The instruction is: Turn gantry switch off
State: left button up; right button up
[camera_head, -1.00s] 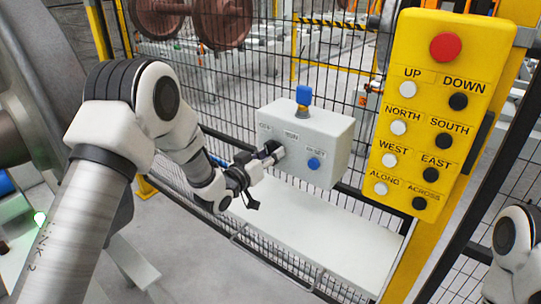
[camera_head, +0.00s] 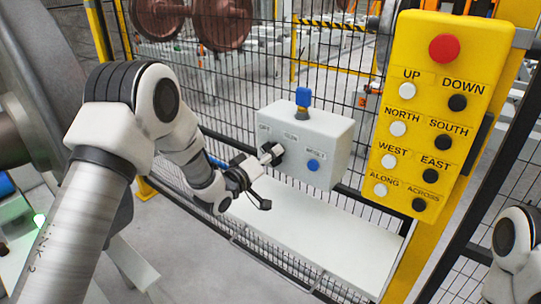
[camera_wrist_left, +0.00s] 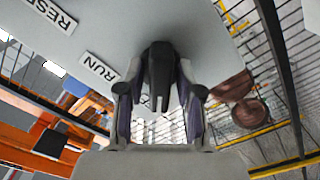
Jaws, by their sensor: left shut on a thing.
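The pale grey switch box (camera_head: 322,133) is mounted at the fence, with a blue lamp on top and a blue button (camera_head: 313,165) on its front. My left gripper (camera_head: 271,154) is at the left part of the box's front and is shut on the black switch knob (camera_wrist_left: 160,72). In the left wrist view, the two fingers of the left gripper (camera_wrist_left: 159,105) stand on either side of the knob, below the RUN label (camera_wrist_left: 99,66). The fingers partly hide the knob in the head view. My right gripper is out of view.
A yellow pendant panel (camera_head: 420,120) with a red button and several black and white buttons hangs right of the box. Black mesh fence (camera_head: 235,95) stands behind. A white shelf (camera_head: 310,232) lies below the box. Brown wheels (camera_head: 222,22) are beyond the fence.

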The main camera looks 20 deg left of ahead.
pick_arm(q)
jog(key=shift+w+a+r, duration=0.1)
jog(key=shift+r, duration=0.2)
grip_shut()
jog(key=o, duration=0.9)
grip_release()
jog(key=shift+c, duration=0.2)
jog(key=shift+f, duration=0.15)
jog(key=v, duration=1.2)
jog(key=shift+f, duration=0.1)
